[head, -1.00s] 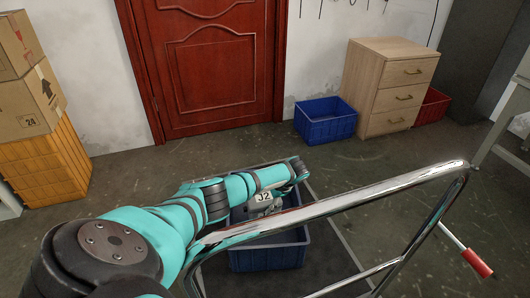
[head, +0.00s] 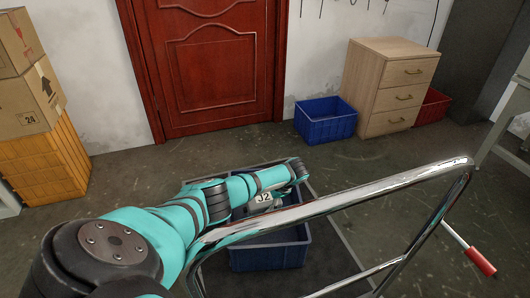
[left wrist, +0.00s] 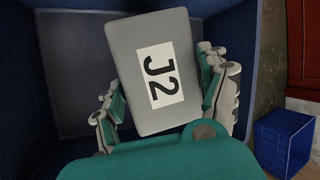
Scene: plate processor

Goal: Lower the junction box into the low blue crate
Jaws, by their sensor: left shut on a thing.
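The junction box (left wrist: 155,72) is a grey block with a white "J2" label, held by my left gripper (left wrist: 162,86), whose fingers close on two opposite sides. In the head view the box (head: 264,198) shows just behind the chrome rail, partly hidden by it and my arm. The low blue crate (head: 268,257) stands beneath it on the cart. In the left wrist view the box is over the crate's interior, turned slightly against its walls (left wrist: 243,50). Whether it touches the crate floor cannot be told. My right gripper is out of view.
A chrome cart rail (head: 330,204) crosses in front of the crate. Another blue crate (head: 326,122) stands on the floor by a wooden drawer cabinet (head: 385,90). Cardboard boxes (head: 25,100) are stacked on an orange crate (head: 45,162) at left. The floor between is clear.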

